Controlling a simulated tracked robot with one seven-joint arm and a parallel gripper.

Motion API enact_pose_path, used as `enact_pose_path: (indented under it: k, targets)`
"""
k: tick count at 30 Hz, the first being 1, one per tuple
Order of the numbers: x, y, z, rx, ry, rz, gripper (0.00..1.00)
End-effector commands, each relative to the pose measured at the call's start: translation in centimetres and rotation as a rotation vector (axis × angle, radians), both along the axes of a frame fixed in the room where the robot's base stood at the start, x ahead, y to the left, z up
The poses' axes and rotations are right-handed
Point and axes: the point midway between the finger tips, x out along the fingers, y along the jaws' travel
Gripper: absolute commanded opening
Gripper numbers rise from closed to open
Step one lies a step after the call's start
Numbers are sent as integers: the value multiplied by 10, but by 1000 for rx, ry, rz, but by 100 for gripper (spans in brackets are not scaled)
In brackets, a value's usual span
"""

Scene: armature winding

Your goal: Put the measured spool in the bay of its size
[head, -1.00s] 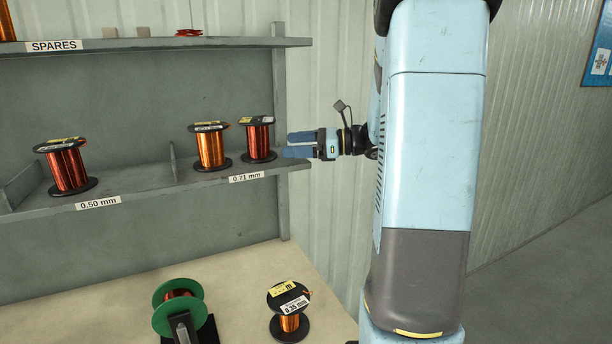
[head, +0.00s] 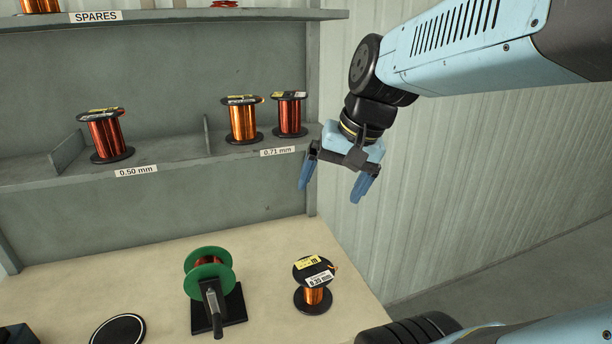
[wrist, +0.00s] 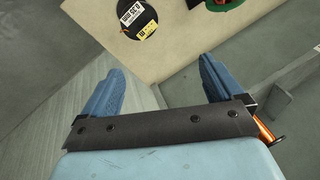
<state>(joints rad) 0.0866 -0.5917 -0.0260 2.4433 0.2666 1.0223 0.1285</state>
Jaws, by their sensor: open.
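A black-flanged spool of copper wire (head: 313,287) stands upright on the bench, with a yellow label and a white label on top that seems to read 0.35 mm. It also shows from above in the wrist view (wrist: 138,18). On the shelf, an orange spool (head: 242,120) and a redder spool (head: 290,115) stand side by side in the 0.71 mm bay. A red spool (head: 107,137) stands in the 0.50 mm bay. Which spool is the measured one, I cannot tell. My gripper (head: 333,183) is open and empty, pointing down just right of the shelf end; its fingers (wrist: 160,85) are spread.
A green-flanged spool (head: 208,270) sits on a black stand on the bench. A round black disc (head: 118,330) lies at front left. A divider (head: 207,135) separates the bays. The upper shelf (head: 180,17) is marked SPARES. Bench around the labelled spool is clear.

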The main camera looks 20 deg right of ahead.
Motion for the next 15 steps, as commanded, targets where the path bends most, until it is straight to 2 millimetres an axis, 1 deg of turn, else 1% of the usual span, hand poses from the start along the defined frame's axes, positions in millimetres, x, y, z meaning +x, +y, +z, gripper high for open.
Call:
enact_pose_path:
  k: [1,3,7,10,15]
  targets:
    - [-7,-2,2,-64,-48,56,94]
    - [-13,-8,5,-152,-105,126,94]
    - [-20,-15,9,-273,-181,220,94]
    - [-22,-15,11,-321,-212,257,94]
    - [-23,-16,12,-343,-222,273,94]
